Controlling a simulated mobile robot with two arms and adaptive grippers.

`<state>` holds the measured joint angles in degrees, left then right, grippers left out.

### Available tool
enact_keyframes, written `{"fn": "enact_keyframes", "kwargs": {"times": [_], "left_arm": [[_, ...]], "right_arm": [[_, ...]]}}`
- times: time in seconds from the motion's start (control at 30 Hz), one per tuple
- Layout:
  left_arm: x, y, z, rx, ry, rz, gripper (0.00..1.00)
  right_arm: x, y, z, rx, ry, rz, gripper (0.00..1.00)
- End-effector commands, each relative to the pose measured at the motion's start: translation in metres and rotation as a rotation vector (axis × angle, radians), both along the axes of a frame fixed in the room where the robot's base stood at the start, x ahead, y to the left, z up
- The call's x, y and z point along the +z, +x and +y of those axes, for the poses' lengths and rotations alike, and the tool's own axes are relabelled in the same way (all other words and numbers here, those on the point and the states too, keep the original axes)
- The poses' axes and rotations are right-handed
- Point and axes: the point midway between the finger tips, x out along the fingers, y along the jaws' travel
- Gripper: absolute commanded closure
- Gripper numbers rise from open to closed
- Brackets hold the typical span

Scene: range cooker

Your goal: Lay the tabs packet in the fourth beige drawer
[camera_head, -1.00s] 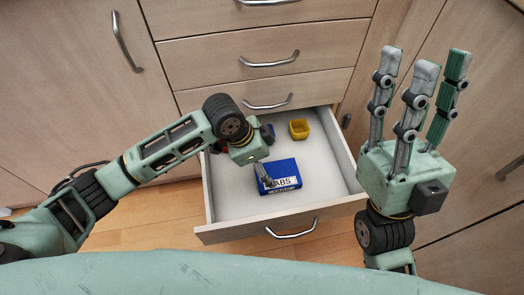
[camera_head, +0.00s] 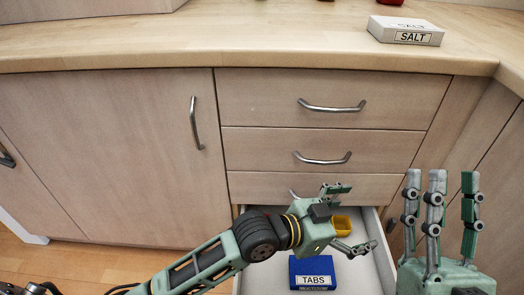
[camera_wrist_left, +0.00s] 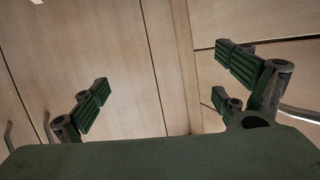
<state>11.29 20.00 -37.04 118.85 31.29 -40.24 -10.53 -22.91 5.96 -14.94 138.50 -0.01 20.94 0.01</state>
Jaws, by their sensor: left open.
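The blue tabs packet (camera_head: 312,271), with a white TABS label, lies flat in the open fourth beige drawer (camera_head: 375,282), on its white floor. My left gripper (camera_head: 360,215) is open and empty, held above the drawer's back part and apart from the packet. Its spread fingers also show in the left wrist view (camera_wrist_left: 165,85), with only beige cabinet fronts between and behind them. My right gripper (camera_head: 440,180) is open and empty at the right, fingers pointing up. The drawer's front panel is out of view below.
A yellow cup (camera_head: 342,226) stands at the back of the drawer, partly behind my left gripper. The closed upper drawers (camera_head: 333,143) are above. A SALT box (camera_head: 405,30) lies on the wooden worktop (camera_head: 180,47).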

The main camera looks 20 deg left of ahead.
Motion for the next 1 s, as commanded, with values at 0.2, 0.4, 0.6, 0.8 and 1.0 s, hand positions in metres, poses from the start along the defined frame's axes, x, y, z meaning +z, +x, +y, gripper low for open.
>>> {"fn": "enact_keyframes", "kwargs": {"times": [0.2, 0.4, 0.6, 0.8, 1.0], "left_arm": [[0.141, -0.017, 0.081, 0.32, -0.478, -0.407, 0.07], [0.214, -0.073, 0.162, 0.49, -0.646, -0.738, 0.07], [0.235, -0.102, 0.185, 0.525, -0.674, -0.868, 0.07], [0.236, -0.102, 0.185, 0.524, -0.675, -0.872, 0.07], [0.236, -0.102, 0.185, 0.524, -0.675, -0.871, 0.07]], "right_arm": [[0.0, 0.0, 0.0, -0.001, 0.0, -0.001, 0.6], [0.0, 0.0, 0.0, 0.0, 0.0, -0.001, 0.6], [0.0, 0.0, 0.0, 0.0, 0.0, -0.001, 0.6], [0.0, 0.0, 0.0, 0.0, 0.0, -0.001, 0.6], [0.001, 0.0, 0.0, 0.0, 0.001, -0.003, 0.6]]}}
